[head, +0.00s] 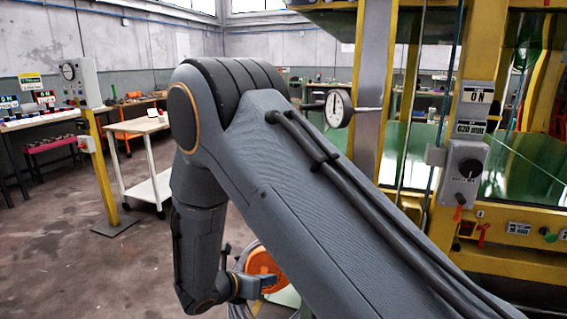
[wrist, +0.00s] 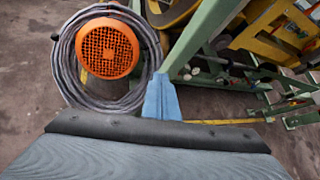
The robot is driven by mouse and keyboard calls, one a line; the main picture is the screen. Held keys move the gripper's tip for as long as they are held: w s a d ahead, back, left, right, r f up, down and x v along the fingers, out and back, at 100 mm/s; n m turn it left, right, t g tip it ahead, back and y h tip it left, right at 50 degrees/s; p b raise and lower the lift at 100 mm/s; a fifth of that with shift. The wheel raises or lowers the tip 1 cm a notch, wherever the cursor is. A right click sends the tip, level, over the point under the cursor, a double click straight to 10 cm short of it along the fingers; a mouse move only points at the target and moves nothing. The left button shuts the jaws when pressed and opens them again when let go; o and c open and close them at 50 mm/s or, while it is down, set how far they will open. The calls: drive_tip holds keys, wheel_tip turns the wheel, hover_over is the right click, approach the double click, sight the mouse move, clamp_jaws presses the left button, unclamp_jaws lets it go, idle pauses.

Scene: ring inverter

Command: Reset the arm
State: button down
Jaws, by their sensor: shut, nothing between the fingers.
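My arm (head: 330,190) fills the middle of the head view, bent at a thick elbow, with its forearm hanging down. My gripper (head: 268,284) is low in the head view, at the end of the hanging forearm. It is shut and empty.
An orange motor cover (wrist: 108,48) ringed by a grey cable coil (wrist: 66,62) lies close to my gripper. Green and yellow machine frames (wrist: 205,35) stand at its right. A white cart (head: 140,128) and a yellow post (head: 103,175) stand left. The floor at left is open.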

drive_tip(key=s+d+r+m+g+p, duration=0.1)
drive_tip(key=s+d+r+m+g, duration=0.35)
drive_tip(key=s+d+m, duration=0.35)
drive_tip(key=s+d+r+m+g+p, duration=0.2)
drive_tip(key=s+d+r+m+g, duration=0.3)
drive_tip(key=d, duration=0.6)
drive_tip(key=s+d+r+m+y+p, duration=0.1)
drive_tip(key=s+d+r+m+y, duration=0.1)
drive_tip(key=s+r+m, duration=0.3)
drive_tip(key=s+d+r+m+y+p, duration=0.2)
drive_tip(key=s+r+m+y, duration=0.3)
drive_tip(key=m, duration=0.8)
drive_tip(key=shift+s+d+m, duration=0.4)
drive_tip(key=shift+s+d, duration=0.1)
drive_tip(key=shift+s, duration=0.55)
drive_tip(key=shift+a+t, duration=0.1)
drive_tip(key=shift+t, duration=0.15)
